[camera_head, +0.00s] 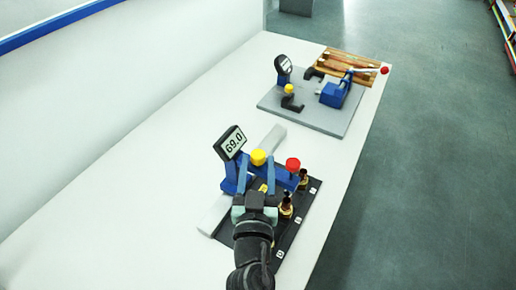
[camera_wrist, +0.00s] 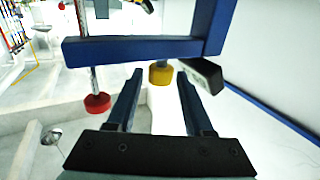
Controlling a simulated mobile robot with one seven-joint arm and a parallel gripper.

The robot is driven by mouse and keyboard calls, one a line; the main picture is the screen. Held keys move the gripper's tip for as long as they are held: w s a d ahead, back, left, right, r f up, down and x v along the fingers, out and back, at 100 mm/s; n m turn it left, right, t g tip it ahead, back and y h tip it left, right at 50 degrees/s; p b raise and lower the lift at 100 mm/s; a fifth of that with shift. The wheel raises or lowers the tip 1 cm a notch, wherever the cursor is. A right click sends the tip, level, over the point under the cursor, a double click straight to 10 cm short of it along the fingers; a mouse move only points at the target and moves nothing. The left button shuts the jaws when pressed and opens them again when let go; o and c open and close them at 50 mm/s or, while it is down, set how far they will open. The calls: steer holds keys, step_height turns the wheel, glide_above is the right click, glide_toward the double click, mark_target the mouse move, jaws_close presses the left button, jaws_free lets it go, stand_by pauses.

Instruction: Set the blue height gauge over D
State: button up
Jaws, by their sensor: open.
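The blue height gauge (camera_head: 284,176) stands at the black plate, with a tilted display (camera_head: 231,143) reading 69.0, a yellow knob (camera_head: 259,157) and a red knob (camera_head: 293,164). In the wrist view its blue beam (camera_wrist: 135,50) crosses ahead of my fingers. My gripper (camera_head: 256,163) is open. In the wrist view the yellow knob (camera_wrist: 160,73) shows between the fingertips, with gaps on both sides; I cannot tell its exact depth. The black plate (camera_head: 292,229) has several small white labels, too small to read; D cannot be identified. My arm hides part of the plate and gauge.
Dark-and-brass parts (camera_head: 286,206) stand on the black plate near the gauge. A light grey bar (camera_head: 270,141) lies behind the gauge. Farther back a grey board (camera_head: 325,121) carries a dial gauge and a blue clamp (camera_head: 336,94), beside a wooden pallet (camera_head: 345,65). The white table is bare at left.

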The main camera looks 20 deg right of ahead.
steer(key=shift+x, duration=1.45)
jaws_close()
stand_by(0.4)
